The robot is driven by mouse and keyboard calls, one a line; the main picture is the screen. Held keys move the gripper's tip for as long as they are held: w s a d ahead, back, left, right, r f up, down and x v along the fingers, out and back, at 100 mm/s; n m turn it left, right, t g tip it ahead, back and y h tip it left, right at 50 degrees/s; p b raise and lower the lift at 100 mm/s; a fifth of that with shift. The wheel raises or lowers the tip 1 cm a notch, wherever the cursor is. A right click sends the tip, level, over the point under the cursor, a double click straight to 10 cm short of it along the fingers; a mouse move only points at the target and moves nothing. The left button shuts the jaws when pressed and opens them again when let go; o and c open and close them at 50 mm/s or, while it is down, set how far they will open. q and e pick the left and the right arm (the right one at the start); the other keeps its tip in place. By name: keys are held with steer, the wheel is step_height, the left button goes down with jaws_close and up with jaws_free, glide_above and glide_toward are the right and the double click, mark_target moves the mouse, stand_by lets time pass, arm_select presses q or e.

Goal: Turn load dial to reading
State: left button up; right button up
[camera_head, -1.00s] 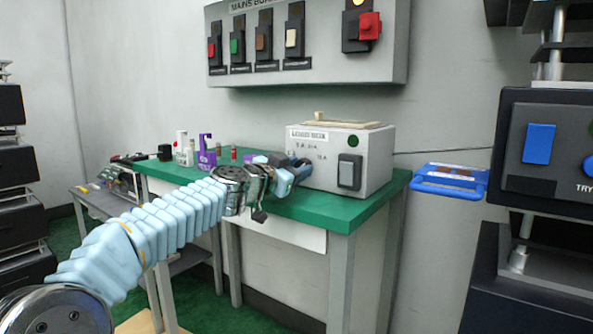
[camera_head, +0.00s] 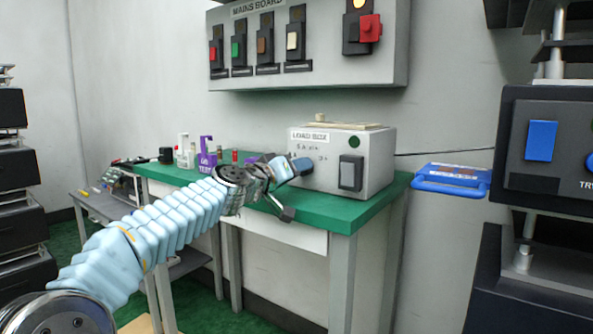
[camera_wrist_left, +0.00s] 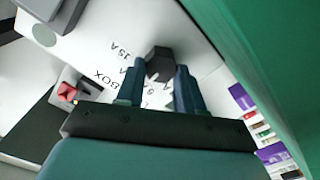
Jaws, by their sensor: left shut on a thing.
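The load box (camera_head: 377,160) is a light grey box on the green bench, with a dark dial on its front. In the head view my left gripper (camera_head: 303,167) reaches that front and covers the dial. In the left wrist view the dark, many-sided dial (camera_wrist_left: 158,64) sits between the two fingertips, and my left gripper (camera_wrist_left: 160,76) is shut on it. A pale pointer mark shows on the dial. Amp markings such as 15 A and 5 show around it, partly hidden by the fingers. The exact reading is unclear. My right gripper is not in view.
A dark rocker switch (camera_head: 350,173) and a green round lamp (camera_head: 354,142) are on the box front, right of the dial. Purple and white items stand left on the green bench (camera_head: 330,211). A mains board (camera_head: 330,75) hangs above. A blue tray-like item (camera_head: 451,180) is at right.

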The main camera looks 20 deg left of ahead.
arm_select(q)
steer(key=n, duration=0.5)
steer(key=shift+f+n, duration=0.1)
steer(key=shift+n, duration=0.2)
steer(key=n+p, duration=0.1)
steer(key=n, duration=0.4)
steer(key=shift+a+f, duration=0.1)
steer(key=shift+n, duration=0.4)
steer(key=o, duration=1)
steer(key=shift+o, duration=0.2)
steer(key=b+v, duration=0.3)
steer(key=v, duration=1)
steer(key=shift+s+b, duration=0.4)
